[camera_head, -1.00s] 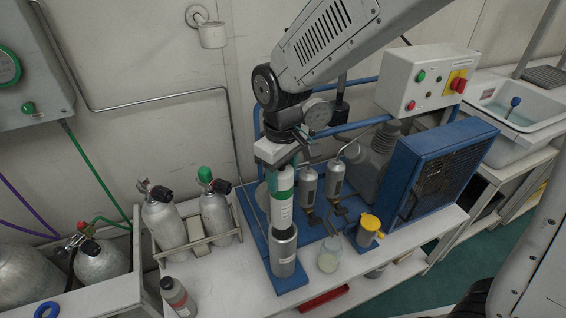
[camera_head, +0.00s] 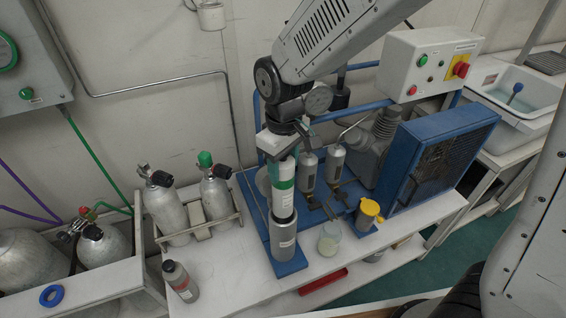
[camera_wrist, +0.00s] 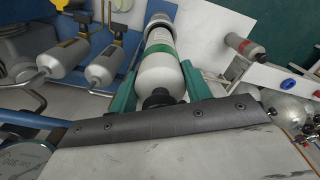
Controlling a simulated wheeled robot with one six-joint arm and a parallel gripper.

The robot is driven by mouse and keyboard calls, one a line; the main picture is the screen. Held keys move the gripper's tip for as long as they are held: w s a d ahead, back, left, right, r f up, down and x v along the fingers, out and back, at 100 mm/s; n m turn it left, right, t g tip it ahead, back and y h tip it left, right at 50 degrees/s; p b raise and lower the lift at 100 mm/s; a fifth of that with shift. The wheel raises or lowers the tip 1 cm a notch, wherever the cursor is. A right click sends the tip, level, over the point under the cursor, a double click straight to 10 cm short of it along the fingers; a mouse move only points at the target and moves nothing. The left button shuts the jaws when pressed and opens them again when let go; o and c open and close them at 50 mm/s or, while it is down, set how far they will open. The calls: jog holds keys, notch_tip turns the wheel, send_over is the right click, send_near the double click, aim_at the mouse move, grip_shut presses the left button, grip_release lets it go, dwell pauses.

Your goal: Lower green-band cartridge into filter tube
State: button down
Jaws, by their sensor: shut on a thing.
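The green-band cartridge (camera_head: 283,187) is a white cylinder with a green band, held upright below my gripper (camera_head: 284,155). In the wrist view my gripper (camera_wrist: 158,92) has its green fingers on either side of the cartridge (camera_wrist: 160,68), near its dark knob. The filter tube (camera_head: 283,244) is a grey metal cylinder standing on the blue base. The cartridge's lower end is at the tube's mouth in the head view; I cannot tell how far inside it is. The tube also shows beyond the cartridge in the wrist view (camera_wrist: 159,18).
Two smaller grey filter cylinders (camera_head: 308,172) stand just right of the cartridge. A clear jar (camera_head: 329,239) and a yellow-topped container (camera_head: 369,215) stand at right. Diving cylinders (camera_head: 168,212) stand in a rack at left. A grey bottle (camera_head: 180,281) is in front.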

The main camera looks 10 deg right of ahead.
jog(key=shift+f, duration=0.1)
send_over(284, 211)
jog(key=w, duration=0.3)
jog(key=shift+s+d+f, duration=0.1)
jog(key=shift+s+f, duration=0.05)
jog(key=shift+f, duration=2.05)
jog(key=shift+s+f, duration=0.1)
jog(key=shift+f, duration=2.2)
jog(key=shift+f, duration=3.55)
jog(key=shift+s+f, duration=0.15)
jog(key=shift+f, duration=0.15)
jog(key=c, duration=0.6)
grip_release()
jog(key=shift+d+f, duration=0.1)
jog(key=shift+d, duration=0.05)
jog(key=shift+s, duration=0.15)
jog(key=shift+c, duration=0.6)
